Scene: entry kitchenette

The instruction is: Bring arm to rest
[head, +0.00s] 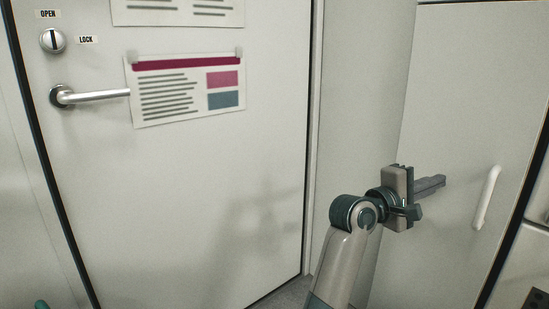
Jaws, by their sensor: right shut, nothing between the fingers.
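My right gripper (432,184) is on the right side of the head view, at the end of my raised right arm. Its fingers are shut with nothing between them and point right, toward the white handle (487,197) of a pale cabinet panel. A gap shows in the picture between the fingertips and that handle. My left gripper is not in view.
A pale door (200,190) fills the left and middle, with a lever handle (92,96) and a lock knob (53,41) labelled OPEN and LOCK. A paper notice (187,90) hangs on it. A little floor (285,296) shows at the bottom.

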